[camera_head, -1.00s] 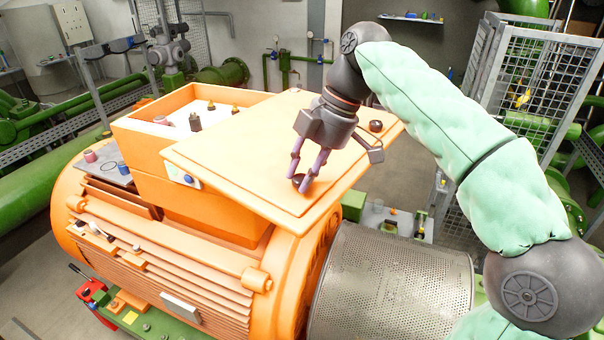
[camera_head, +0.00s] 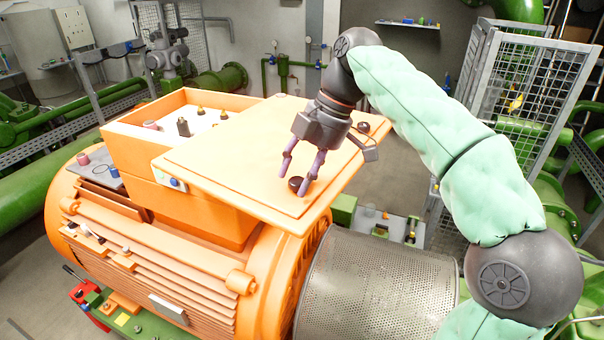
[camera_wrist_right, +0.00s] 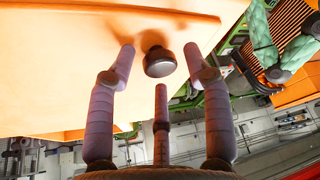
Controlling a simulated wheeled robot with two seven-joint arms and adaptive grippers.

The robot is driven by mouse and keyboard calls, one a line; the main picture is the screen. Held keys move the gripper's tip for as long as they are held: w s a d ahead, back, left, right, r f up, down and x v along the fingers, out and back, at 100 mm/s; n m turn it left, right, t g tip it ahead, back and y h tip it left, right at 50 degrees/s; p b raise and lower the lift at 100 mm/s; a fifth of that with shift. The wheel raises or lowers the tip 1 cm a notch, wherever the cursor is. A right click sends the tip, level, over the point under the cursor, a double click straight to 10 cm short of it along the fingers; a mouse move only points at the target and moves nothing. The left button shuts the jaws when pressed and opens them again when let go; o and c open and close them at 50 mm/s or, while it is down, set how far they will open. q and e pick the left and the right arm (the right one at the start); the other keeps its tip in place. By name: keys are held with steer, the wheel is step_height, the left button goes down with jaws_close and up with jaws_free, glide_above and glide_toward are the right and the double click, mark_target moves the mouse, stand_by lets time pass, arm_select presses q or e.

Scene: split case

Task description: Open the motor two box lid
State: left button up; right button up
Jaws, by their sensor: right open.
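The orange motor box (camera_head: 128,139) stands on top of the large orange motor. Its flat orange lid (camera_head: 240,150) sits off to the right, and the left part of the box is uncovered. The lid has a dark round knob at its near corner (camera_head: 295,184) and another at its far right (camera_head: 363,127). My right gripper (camera_head: 296,187) is open above the near corner, with its fingers spread around the knob. In the right wrist view the knob (camera_wrist_right: 159,62) sits between the open fingers with gaps on both sides. My left gripper is not in view.
Small parts, including a dark connector (camera_head: 183,127), show inside the uncovered box. A perforated metal cylinder (camera_head: 375,285) lies below the lid's right side. A grey mesh cage (camera_head: 535,80) stands at the right. Green pipes surround the motor.

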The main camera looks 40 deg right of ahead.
stand_by(0.3)
steer(key=v, duration=0.7)
stand_by(0.8)
